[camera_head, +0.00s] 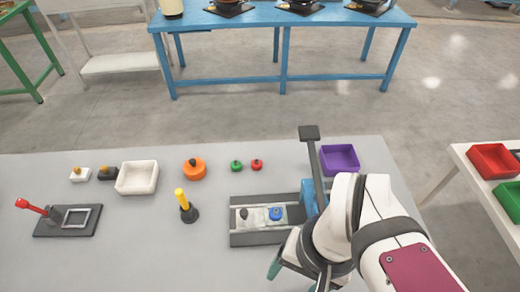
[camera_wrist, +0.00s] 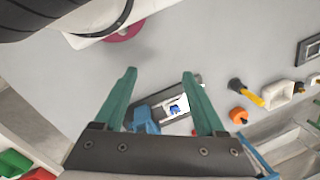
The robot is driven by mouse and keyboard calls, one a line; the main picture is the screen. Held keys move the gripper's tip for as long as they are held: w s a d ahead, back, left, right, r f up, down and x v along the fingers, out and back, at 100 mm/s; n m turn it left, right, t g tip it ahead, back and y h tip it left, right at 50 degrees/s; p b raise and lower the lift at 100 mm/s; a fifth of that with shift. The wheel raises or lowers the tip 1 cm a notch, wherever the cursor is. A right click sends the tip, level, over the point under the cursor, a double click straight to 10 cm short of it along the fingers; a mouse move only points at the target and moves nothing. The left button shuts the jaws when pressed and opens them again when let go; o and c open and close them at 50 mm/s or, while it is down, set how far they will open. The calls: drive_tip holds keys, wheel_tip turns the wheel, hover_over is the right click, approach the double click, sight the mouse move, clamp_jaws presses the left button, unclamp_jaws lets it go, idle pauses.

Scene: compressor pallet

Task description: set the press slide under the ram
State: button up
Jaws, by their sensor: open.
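The press slide (camera_head: 258,219) is a pale plate in a dark grey track (camera_head: 265,239), left of the blue press body (camera_head: 308,196). A small dark knob (camera_head: 244,213) and a blue round piece (camera_head: 276,213) sit on it. The ram cannot be made out clearly; a dark lever (camera_head: 312,155) rises from the press. In the wrist view the slide (camera_wrist: 182,102) shows between the teal fingers, beyond them, with the blue body (camera_wrist: 145,120) beside it. My gripper (camera_wrist: 159,73) is open and empty, above the table near the front of the press. In the head view my arm hides most of it.
A yellow-handled black tool (camera_head: 186,206) stands left of the track. Behind are an orange round part (camera_head: 195,168), green (camera_head: 236,166) and red (camera_head: 257,165) knobs, a white tray (camera_head: 137,178) and a purple tray (camera_head: 340,160). A red-handled fixture (camera_head: 68,219) is far left. The front-left tabletop is clear.

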drive_tip(key=shift+m+h, duration=0.4)
drive_tip(key=shift+m, duration=0.3)
drive_tip(key=w, duration=0.3)
drive_tip(key=w+a+r, duration=0.1)
drive_tip(key=w, duration=0.3)
drive_tip(key=w+a, duration=0.1)
drive_tip(key=w, duration=0.3)
drive_tip(key=shift+a+r, duration=0.1)
drive_tip(key=shift+r, duration=0.05)
drive_tip(key=shift+c, duration=0.8)
drive_tip(key=m+h, duration=0.1)
drive_tip(key=m, duration=0.1)
hover_over(244, 212)
wheel_tip(244, 212, down, 3)
wheel_tip(244, 212, down, 16)
drive_tip(key=shift+f, duration=0.15)
drive_tip(key=shift+c, duration=0.2)
clamp_jaws()
